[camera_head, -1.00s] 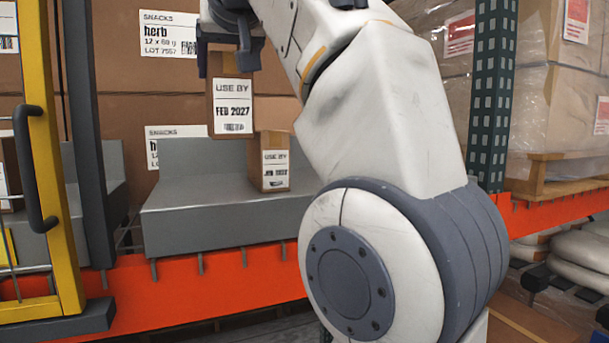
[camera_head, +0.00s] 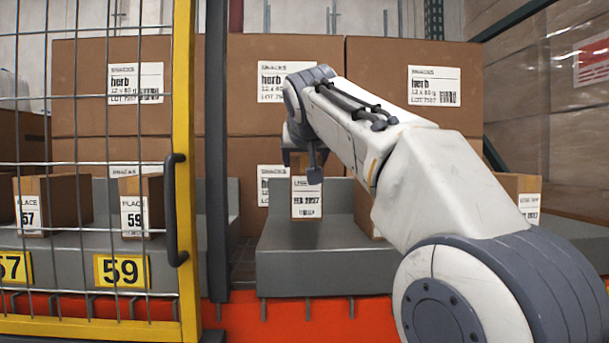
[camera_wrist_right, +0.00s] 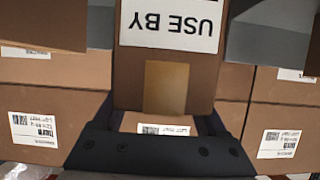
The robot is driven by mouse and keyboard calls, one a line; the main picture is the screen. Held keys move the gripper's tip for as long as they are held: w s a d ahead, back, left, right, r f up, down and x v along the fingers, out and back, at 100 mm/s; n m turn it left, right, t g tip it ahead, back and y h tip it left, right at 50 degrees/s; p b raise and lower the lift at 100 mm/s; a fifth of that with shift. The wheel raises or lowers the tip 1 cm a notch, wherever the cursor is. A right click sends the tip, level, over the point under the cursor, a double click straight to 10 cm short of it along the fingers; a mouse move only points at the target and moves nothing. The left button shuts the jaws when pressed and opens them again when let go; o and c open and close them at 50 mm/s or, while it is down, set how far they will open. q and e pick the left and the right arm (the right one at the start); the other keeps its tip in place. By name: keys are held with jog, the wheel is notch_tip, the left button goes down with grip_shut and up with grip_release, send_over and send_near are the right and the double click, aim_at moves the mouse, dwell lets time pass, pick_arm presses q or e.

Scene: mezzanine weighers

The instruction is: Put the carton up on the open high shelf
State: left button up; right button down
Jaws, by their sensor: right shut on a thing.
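The carton (camera_head: 306,168) is a small brown box with a white "USE BY FEB 2027" label. My right gripper (camera_head: 303,160) is shut on its upper part from above, and the carton hangs upright. In the right wrist view the carton (camera_wrist_right: 165,85) fills the middle, its label upside down, with the dark gripper around its near end. The open high shelf (camera_head: 310,272) is a grey stepped ledge in the bay right of the dark post. The carton is over this ledge; I cannot tell whether its base touches. My left gripper is not in view.
Another brown carton (camera_head: 364,212) stands on the ledge just right, partly behind my arm. Left, a yellow-framed mesh gate (camera_head: 185,120) covers cartons at places 57 and 59. A dark post (camera_head: 216,150) stands beside the gate. Large snack boxes (camera_head: 270,65) line the back.

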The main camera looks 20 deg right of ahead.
aim_at(305, 178)
jog(key=shift+s+f, duration=0.15)
jog(key=shift+f, duration=1.55)
jog(key=shift+f, duration=0.2)
grip_release()
